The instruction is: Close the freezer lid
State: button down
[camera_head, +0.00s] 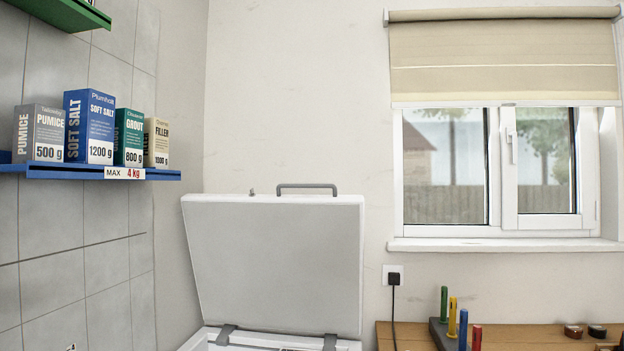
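The freezer lid (275,262) stands open, raised nearly upright with its pale inner face toward me. A grey bar handle (307,187) sits along its top edge. Two grey hinges (226,335) join the lid to the white chest freezer (205,340) below. Only the back rim of the freezer shows at the bottom of the picture; the rest is out of view. My gripper is not in view.
A blue shelf (70,171) with several boxes is on the tiled left wall, below a green shelf (65,12). Right of the lid stand a wooden bench (525,338) with coloured pegs (463,328) and a socket with a black plug (394,278). A window (500,170) is above.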

aim_at(280, 260)
jog(key=u, duration=0.35)
jog(key=i, duration=0.85)
jog(key=u, duration=0.3)
